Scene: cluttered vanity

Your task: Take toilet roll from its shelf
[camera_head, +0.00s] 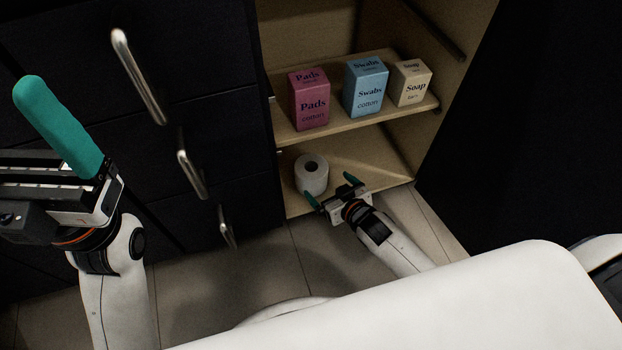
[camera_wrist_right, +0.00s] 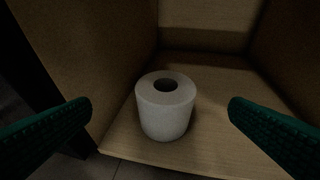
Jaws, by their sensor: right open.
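The white toilet roll (camera_head: 311,175) stands upright on the cabinet's bottom shelf (camera_head: 378,168), near its left side. It also shows in the right wrist view (camera_wrist_right: 165,108), between the two teal fingers and beyond their tips. My right gripper (camera_head: 328,186) is open and empty at the front edge of that shelf, just in front of the roll. No finger appears to touch the roll. My left gripper (camera_head: 62,128) is at the far left, in front of the dark drawers. Only one teal finger shows clearly, so its opening is unclear.
The shelf above (camera_head: 352,117) holds a pink Pads box (camera_head: 310,103), a blue Swabs box (camera_head: 367,90) and a cream Soap box (camera_head: 411,84). Dark drawers with metal handles (camera_head: 138,77) stand left of the opening. A dark panel (camera_head: 530,130) is on the right.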

